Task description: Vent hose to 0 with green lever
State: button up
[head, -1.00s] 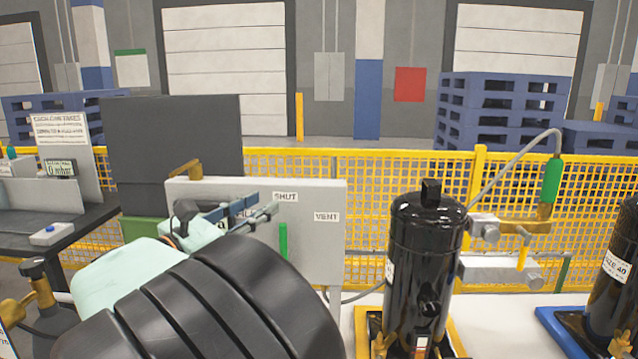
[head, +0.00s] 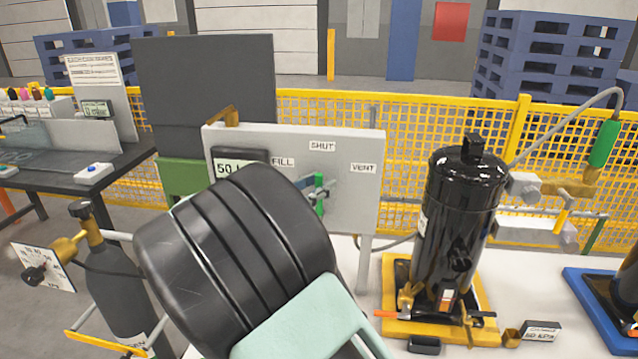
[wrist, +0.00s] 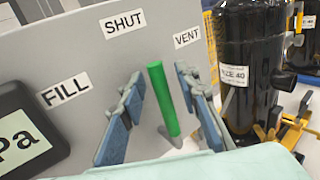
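The green lever (head: 319,195) stands on the grey panel (head: 350,207) under the SHUT label, left of the VENT label. In the wrist view the green lever (wrist: 163,98) is close to upright, with its top leaning slightly left. My gripper (wrist: 160,103) is open, with one blue-padded finger on each side of the lever and visible gaps. In the head view my gripper (head: 315,188) is at the lever, partly hidden by my arm. A gauge display (head: 239,162) reads "50" with its unit cut off; the wrist view shows "Pa". A grey hose (head: 567,117) arcs to a green-sleeved fitting (head: 604,144).
A black compressor (head: 460,215) stands on a yellow base right of the panel. A dark cylinder (head: 118,300) with a brass valve stands left of my arm. A yellow mesh fence (head: 420,128) runs behind. White tabletop is clear between panel and compressor.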

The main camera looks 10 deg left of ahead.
jog(key=shift+w+d, duration=0.2)
jog(key=shift+w, duration=0.15)
jog(key=shift+c, duration=0.4)
grip_shut()
